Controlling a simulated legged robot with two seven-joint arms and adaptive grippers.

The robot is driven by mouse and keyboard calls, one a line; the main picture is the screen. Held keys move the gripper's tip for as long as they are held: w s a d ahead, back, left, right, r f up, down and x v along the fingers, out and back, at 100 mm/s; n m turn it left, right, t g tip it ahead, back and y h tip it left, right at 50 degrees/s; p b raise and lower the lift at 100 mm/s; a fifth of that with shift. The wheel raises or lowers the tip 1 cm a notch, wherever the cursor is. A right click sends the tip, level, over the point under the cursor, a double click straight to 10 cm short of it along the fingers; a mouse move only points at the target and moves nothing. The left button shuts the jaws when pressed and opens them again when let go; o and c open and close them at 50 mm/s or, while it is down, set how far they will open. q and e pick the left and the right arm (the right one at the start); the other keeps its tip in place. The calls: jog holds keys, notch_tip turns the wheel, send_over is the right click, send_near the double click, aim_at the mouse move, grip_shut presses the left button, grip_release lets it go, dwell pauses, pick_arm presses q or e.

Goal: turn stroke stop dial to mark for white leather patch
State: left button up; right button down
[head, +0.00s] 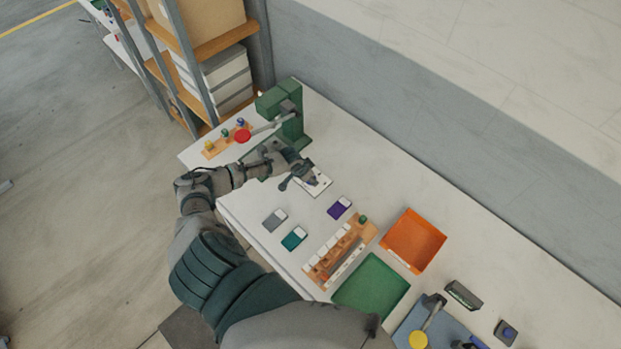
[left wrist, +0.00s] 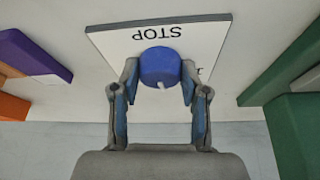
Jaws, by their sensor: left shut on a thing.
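The stroke stop dial (left wrist: 160,66) is a round blue knob on a white plate (left wrist: 118,44) marked STOP, which reads upside down in the left wrist view. A short white pointer shows on the dial's lower edge. My left gripper (left wrist: 160,80) is shut on the dial, one fingertip on each side. Most plate marks are hidden; only a small bit of print shows right of the dial. In the head view the plate (head: 322,183) lies beside the green press (head: 290,118), and my left gripper (head: 298,177) covers the dial. My right gripper is not in view.
The press lever ends in a red knob (head: 243,136). Grey (head: 272,219), teal (head: 292,239) and purple (head: 337,209) pieces with white parts lie on the table. Beyond them stand a wooden rack (head: 362,233), an orange tray (head: 413,240) and a green tray (head: 371,288).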

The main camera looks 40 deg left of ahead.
pick_arm(q)
jog(key=shift+a+m, duration=0.1)
jog(key=shift+m, duration=0.5)
jog(key=shift+f, duration=0.1)
jog(key=o, duration=1.1)
jog(key=shift+a+r, duration=0.1)
jog(key=shift+r, duration=0.15)
jog(key=v, duration=0.7)
jog(key=shift+a+f, duration=0.1)
jog(key=shift+a, duration=0.05)
